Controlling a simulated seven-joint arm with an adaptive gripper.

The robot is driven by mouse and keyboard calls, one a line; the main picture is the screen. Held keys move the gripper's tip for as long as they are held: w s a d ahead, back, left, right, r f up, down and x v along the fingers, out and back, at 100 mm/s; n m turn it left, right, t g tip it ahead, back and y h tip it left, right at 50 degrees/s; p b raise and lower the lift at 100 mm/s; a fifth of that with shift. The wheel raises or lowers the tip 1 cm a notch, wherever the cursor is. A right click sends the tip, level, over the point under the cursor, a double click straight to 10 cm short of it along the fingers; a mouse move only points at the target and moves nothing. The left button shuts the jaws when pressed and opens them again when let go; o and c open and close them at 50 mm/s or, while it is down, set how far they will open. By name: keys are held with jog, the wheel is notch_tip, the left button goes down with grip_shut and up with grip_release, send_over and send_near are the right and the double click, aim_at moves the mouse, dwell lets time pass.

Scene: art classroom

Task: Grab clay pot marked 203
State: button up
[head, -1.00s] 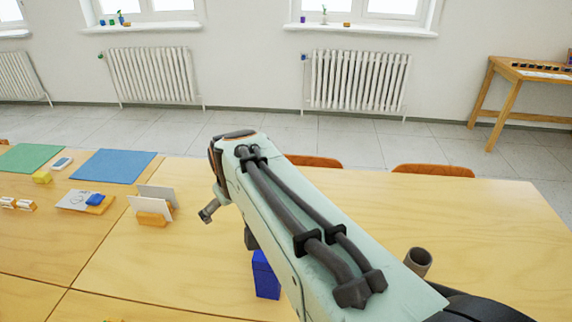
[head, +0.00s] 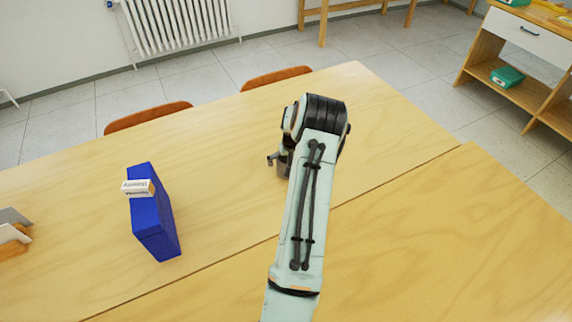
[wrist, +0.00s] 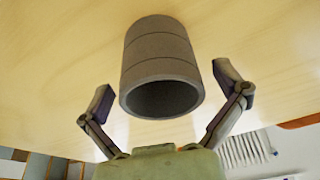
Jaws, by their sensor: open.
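A grey-brown clay pot (wrist: 160,50), a plain cylinder with faint rings, shows in the wrist view with its dark open mouth facing my gripper. No number shows on the side I see. My gripper (wrist: 167,92) is open, with one finger on each side of the pot's mouth and a visible gap at both sides. I cannot tell how deep the pot sits between the fingers. In the head view my arm reaches over the table, and its wrist hides most of my gripper (head: 276,160) and the pot.
A tall blue box (head: 156,225) stands on the wooden table (head: 420,220) left of my arm, with a small white lettered block (head: 137,188) at its top. Two orange chairs (head: 148,116) (head: 275,78) stand at the far edge. The table right of my arm is clear.

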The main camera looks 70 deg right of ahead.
jog(key=shift+x, duration=1.05)
jog(key=shift+w, duration=0.1)
jog(key=c, duration=1.1)
jog(key=shift+c, duration=0.2)
jog(key=shift+r, duration=0.1)
